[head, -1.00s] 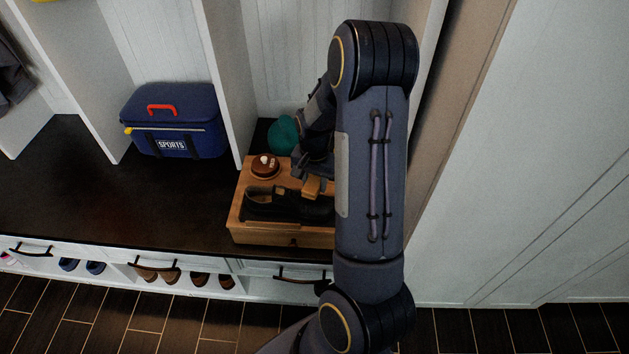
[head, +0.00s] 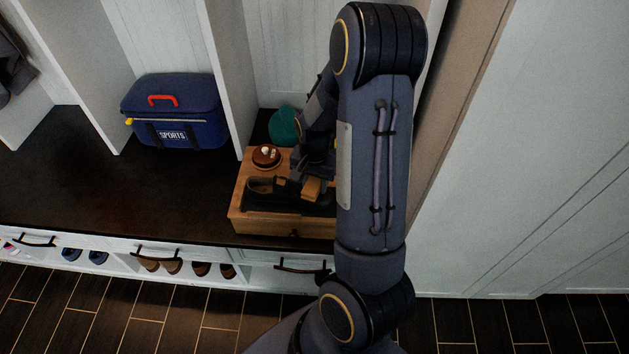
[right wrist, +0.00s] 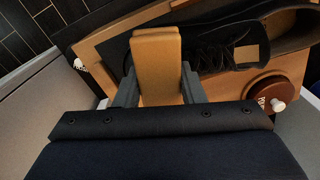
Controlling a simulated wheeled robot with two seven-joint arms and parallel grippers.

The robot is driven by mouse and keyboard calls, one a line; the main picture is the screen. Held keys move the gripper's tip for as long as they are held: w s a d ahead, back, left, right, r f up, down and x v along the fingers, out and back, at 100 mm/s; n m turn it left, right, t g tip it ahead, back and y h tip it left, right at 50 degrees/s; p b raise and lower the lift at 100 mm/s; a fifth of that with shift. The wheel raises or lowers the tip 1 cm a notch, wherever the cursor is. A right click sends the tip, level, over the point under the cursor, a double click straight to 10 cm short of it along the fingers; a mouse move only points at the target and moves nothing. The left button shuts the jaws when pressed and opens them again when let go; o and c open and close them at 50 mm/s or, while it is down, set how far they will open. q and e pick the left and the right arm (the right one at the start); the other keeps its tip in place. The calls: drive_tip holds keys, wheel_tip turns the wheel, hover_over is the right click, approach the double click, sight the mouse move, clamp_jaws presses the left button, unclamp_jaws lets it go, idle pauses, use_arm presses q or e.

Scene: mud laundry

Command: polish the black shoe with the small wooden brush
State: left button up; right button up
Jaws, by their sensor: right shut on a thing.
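The black shoe (head: 262,193) lies lengthwise on top of the wooden box, with laces showing in the right wrist view (right wrist: 212,52). My right gripper (head: 310,178) is shut on the small wooden brush (head: 312,189), whose tan block sticks out between the fingers in the right wrist view (right wrist: 157,62). The brush is over the right part of the shoe in the head view. Its bristles are hidden, so I cannot tell whether they touch the shoe. My forearm hides the right end of the box. My left gripper is out of view.
The wooden box (head: 262,225) stands on the dark bench (head: 110,200). A brown polish tin (head: 266,158) sits on it behind the shoe. A teal round thing (head: 284,125) is behind the box. A blue sports bag (head: 175,113) is in the left cubby. A divider (head: 228,75) separates them.

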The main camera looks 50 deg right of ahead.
drive_tip(key=shift+r+p, duration=3.4)
drive_tip(key=shift+r, duration=0.65)
drive_tip(key=shift+f, duration=0.1)
